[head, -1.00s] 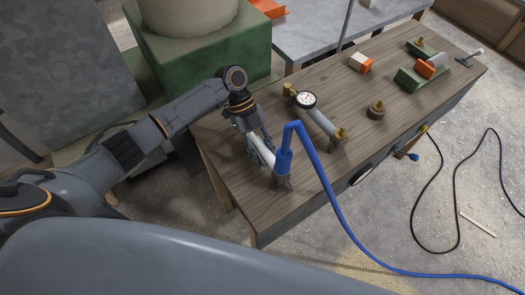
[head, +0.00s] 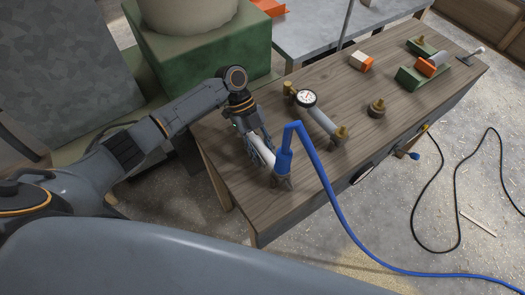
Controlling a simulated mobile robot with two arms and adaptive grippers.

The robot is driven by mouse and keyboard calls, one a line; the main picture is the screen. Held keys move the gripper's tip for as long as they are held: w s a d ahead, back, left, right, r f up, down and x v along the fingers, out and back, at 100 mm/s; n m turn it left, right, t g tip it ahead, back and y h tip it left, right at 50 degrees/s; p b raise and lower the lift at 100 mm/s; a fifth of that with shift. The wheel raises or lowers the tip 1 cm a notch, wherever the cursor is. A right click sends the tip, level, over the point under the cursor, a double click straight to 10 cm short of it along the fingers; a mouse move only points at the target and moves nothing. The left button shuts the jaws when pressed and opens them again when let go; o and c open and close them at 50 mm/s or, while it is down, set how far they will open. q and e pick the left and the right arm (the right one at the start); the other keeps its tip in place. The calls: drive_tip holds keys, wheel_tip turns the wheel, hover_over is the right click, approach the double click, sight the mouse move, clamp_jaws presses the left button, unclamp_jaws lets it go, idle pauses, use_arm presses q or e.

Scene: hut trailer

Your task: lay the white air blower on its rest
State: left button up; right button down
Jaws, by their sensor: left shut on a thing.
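The white air blower (head: 261,154) lies low over the near left end of the wooden bench, with its blue hose end toward the front. My left gripper (head: 258,147) is shut on its white body. A small grey-brown rest post (head: 281,182) stands under the blower's hose end. The blower seems to touch this post, but I cannot tell if it bears on it. The far end of the blower and any support there are hidden by my gripper. My right gripper is not in view.
The blue hose (head: 333,205) arches up from the blower and drops over the bench's front edge to the floor.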

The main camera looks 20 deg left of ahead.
sight(250, 137)
use_arm(q)
drive_tip(key=o, duration=1.2)
drive_tip(key=shift+o, duration=0.2)
drive_tip(key=shift+r, duration=0.1)
drive_tip(key=shift+p+v, duration=1.25)
drive_tip(key=shift+v, duration=3.65)
drive_tip(key=shift+a, duration=0.1)
